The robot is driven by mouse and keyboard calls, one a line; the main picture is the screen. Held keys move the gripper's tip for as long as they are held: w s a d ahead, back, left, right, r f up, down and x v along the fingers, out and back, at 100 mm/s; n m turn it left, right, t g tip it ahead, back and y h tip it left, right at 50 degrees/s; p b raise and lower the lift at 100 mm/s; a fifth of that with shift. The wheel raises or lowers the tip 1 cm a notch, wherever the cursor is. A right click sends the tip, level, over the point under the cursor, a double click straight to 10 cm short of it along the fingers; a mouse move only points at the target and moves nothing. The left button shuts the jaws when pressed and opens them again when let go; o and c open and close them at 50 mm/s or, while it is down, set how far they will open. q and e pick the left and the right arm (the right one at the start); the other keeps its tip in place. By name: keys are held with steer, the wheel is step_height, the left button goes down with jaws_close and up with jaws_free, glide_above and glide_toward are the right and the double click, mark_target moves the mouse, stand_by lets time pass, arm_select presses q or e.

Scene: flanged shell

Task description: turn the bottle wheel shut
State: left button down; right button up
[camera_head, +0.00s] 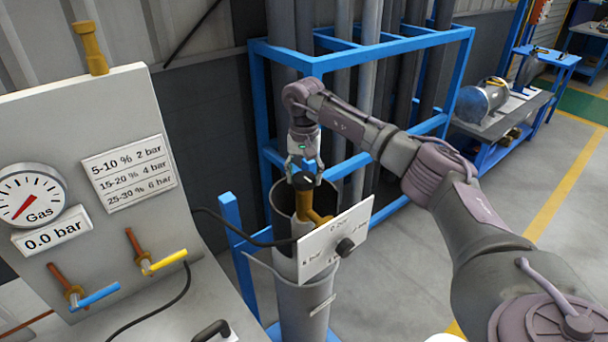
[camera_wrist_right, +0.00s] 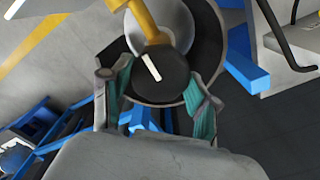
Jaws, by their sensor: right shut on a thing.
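The bottle wheel shows in the right wrist view as a dark round knob (camera_wrist_right: 158,78) with a white mark, on top of a brass valve (camera_wrist_right: 148,22). My right gripper (camera_head: 304,174) comes down from above over the gas bottle (camera_head: 305,308). In the wrist view its two teal-padded fingers (camera_wrist_right: 160,88) stand on either side of the wheel, shut on it. In the head view the fingers mostly hide the wheel, and the brass valve (camera_head: 318,217) shows below. My left gripper is not in view.
A white plate with a black knob (camera_head: 345,247) sits in front of the valve. A grey panel holds a gas gauge (camera_head: 29,196) at 0.0 bar, a yellow lever (camera_head: 165,262) and a blue lever (camera_head: 97,295). A blue rack (camera_head: 350,60) with grey pipes stands behind.

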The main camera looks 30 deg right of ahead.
steer(key=shift+c, duration=0.9)
